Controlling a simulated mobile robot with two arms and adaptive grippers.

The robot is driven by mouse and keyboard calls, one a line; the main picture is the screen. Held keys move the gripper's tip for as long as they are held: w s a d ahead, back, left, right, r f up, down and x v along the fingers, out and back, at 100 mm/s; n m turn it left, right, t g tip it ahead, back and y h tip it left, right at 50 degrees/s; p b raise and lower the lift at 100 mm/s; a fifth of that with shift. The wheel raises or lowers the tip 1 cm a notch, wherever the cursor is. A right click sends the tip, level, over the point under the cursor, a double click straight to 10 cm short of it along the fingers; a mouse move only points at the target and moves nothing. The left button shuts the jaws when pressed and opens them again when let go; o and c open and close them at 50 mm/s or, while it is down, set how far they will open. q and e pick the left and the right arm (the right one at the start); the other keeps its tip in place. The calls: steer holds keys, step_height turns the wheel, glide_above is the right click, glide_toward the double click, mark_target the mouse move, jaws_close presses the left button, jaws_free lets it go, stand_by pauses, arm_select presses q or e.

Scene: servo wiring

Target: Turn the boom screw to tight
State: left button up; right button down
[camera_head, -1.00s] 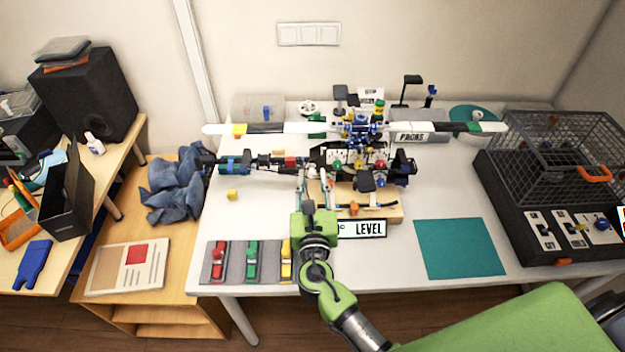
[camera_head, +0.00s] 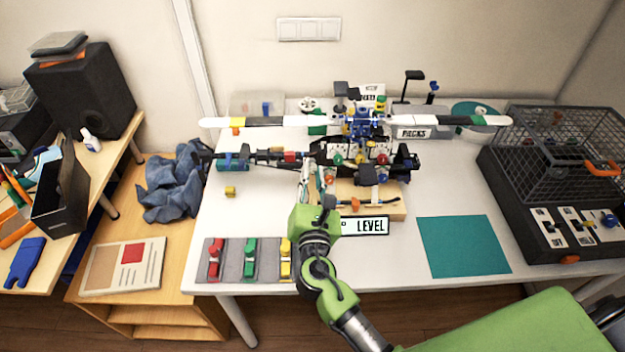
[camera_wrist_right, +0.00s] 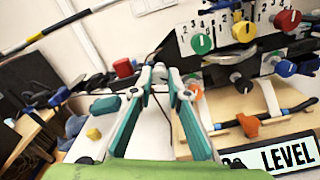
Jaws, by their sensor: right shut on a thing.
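The model helicopter (camera_head: 362,130) stands at the back middle of the white table. Its dark tail boom (camera_head: 255,157) runs out to the left, with a red block (camera_head: 290,157) on it. My right gripper (camera_head: 309,168) reaches in from the front to where the boom meets the body. In the right wrist view its two teal fingers (camera_wrist_right: 168,76) close together at the tips on something small at the boom's root. The tips hide this thing, so I cannot see the boom screw itself or how far it is turned. My left gripper is not in view.
A LEVEL sign (camera_head: 366,226) and a wooden block (camera_head: 385,209) with an orange knob (camera_head: 355,204) lie close to the right gripper. A grey mat (camera_head: 232,262) holds red, green and yellow clamps. A teal mat (camera_head: 462,246) and wire cage (camera_head: 560,150) are to the right.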

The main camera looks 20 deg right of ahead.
steer(key=m+b, duration=0.4)
steer(key=m, duration=0.2)
steer(key=shift+f+m, duration=0.15)
steer(key=shift+m, duration=0.15)
steer(key=m+b, duration=0.2)
steer(key=m, duration=0.2)
steer(key=shift+m+b, duration=0.4)
steer(key=c, duration=2)
jaws_free()
steer(key=shift+o, duration=0.2)
steer(key=v, duration=0.7)
steer(key=shift+s, duration=0.25)
